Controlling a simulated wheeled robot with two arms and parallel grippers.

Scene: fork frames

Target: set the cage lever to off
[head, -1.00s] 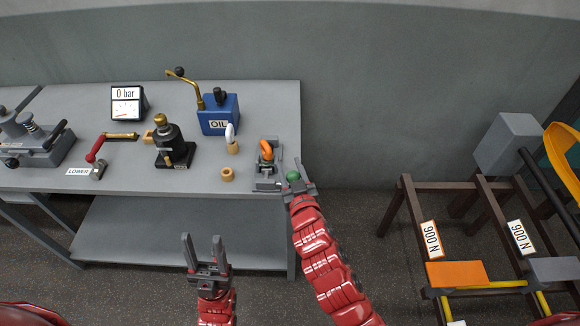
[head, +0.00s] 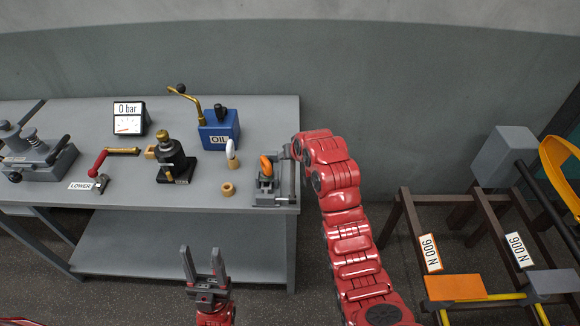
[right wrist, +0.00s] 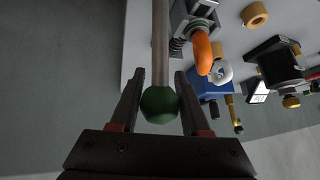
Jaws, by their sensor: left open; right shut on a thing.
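The cage lever shows in the right wrist view as a grey rod (right wrist: 160,45) with a green ball knob (right wrist: 158,104). My right gripper (right wrist: 160,75) is shut on the green knob, with one finger on either side. In the head view, the small cage device (head: 268,198) with an orange hook sits at the bench's right edge. The rod (head: 292,183) rises along its right side. The knob is hidden there behind my red right arm. My left gripper (head: 201,251) is open and empty, low in front of the bench.
The grey bench (head: 235,109) also carries a blue oil box (head: 226,141), a black press body (head: 171,158), a gauge reading 0 bar (head: 129,119) and a red lever (head: 97,163). A wooden ring (head: 228,189) lies near the cage device. A dark frame with weights (head: 455,289) stands at right.

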